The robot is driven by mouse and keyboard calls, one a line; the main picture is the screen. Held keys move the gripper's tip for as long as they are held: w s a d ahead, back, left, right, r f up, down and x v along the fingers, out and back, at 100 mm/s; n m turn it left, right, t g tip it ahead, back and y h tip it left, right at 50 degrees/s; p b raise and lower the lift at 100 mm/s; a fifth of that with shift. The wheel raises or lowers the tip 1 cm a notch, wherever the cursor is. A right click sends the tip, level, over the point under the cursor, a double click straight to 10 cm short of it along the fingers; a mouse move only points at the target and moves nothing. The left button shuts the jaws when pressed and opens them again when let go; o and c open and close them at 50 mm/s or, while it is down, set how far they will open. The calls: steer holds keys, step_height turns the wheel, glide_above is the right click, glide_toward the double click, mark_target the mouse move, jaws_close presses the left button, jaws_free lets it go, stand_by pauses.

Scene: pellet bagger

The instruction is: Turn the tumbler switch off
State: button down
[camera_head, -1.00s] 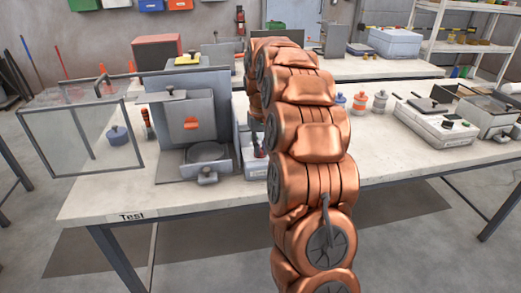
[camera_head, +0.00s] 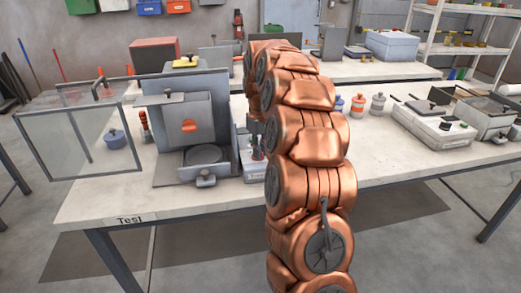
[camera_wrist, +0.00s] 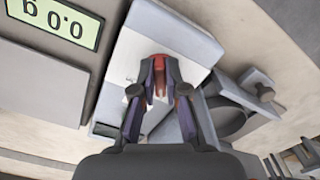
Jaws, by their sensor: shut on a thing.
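In the wrist view, my gripper (camera_wrist: 158,80) has its two dark fingers closed around a small red part, the tumbler switch (camera_wrist: 157,61). The switch stands on a pale grey box (camera_wrist: 185,42). The fingers hide most of it, so I cannot tell which way it is tilted. In the head view, the box (camera_head: 254,172) is partly visible to the right of the grey machine, and my copper arm covers much of that spot.
The grey machine (camera_head: 221,120) with a round plate and an open clear door (camera_head: 75,140) stands left of my arm.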

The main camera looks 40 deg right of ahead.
steer(key=c, duration=1.2)
jaws_free()
steer(key=shift+r, duration=0.1)
step_height(320, 180, up, 12)
steer(key=shift+s, duration=0.1)
stand_by(0.3)
